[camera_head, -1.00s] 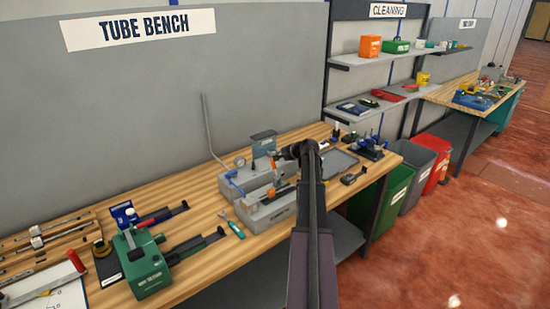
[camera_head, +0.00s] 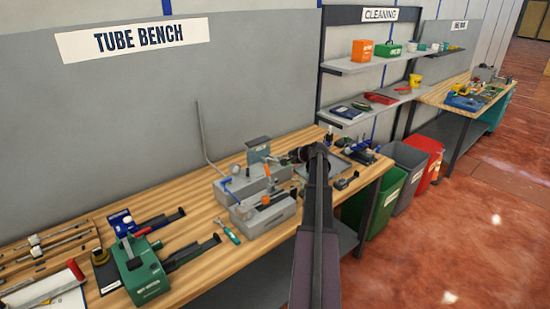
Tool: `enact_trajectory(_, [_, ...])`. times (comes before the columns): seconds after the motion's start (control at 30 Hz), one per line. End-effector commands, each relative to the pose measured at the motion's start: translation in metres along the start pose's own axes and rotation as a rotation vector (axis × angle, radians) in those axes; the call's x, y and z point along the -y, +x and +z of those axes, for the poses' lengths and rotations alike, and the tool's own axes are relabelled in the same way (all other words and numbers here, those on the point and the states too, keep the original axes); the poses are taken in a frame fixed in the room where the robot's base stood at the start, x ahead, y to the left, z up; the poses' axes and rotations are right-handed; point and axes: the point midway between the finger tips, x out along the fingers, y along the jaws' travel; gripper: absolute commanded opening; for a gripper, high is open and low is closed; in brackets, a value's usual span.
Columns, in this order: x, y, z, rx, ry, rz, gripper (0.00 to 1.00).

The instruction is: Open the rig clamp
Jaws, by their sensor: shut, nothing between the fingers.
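The grey rig (camera_head: 262,212) stands on the wooden tube bench, left of my gripper. It has a grey block body, a blue handle (camera_head: 229,188) on its left side and an upright orange-tipped part (camera_head: 267,172). A small orange piece (camera_head: 265,200) shows low on its front block. I cannot tell for sure which part is the clamp, or whether it is open. My gripper (camera_head: 291,158) is dark, shut and empty, just right of the upright orange part and seemingly apart from it. My arm hides part of the bench behind it.
A green machine (camera_head: 138,272) and a teal-handled tool (camera_head: 231,235) lie left of the rig. A bent grey tube (camera_head: 202,135) rises behind it. A dark tray (camera_head: 338,168) and small black devices lie to the right. Bins stand beyond the bench end.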

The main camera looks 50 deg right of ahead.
Motion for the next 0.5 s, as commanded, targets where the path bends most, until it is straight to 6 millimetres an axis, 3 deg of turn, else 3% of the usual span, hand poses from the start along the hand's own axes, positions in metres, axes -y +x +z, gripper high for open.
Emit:
enact_trajectory(0.2, [0.006, -0.033, 0.002, 0.0, -0.001, 0.0, 0.0])
enact_trajectory(0.5, [0.007, -0.056, 0.002, 0.002, -0.002, 0.001, 0.0])
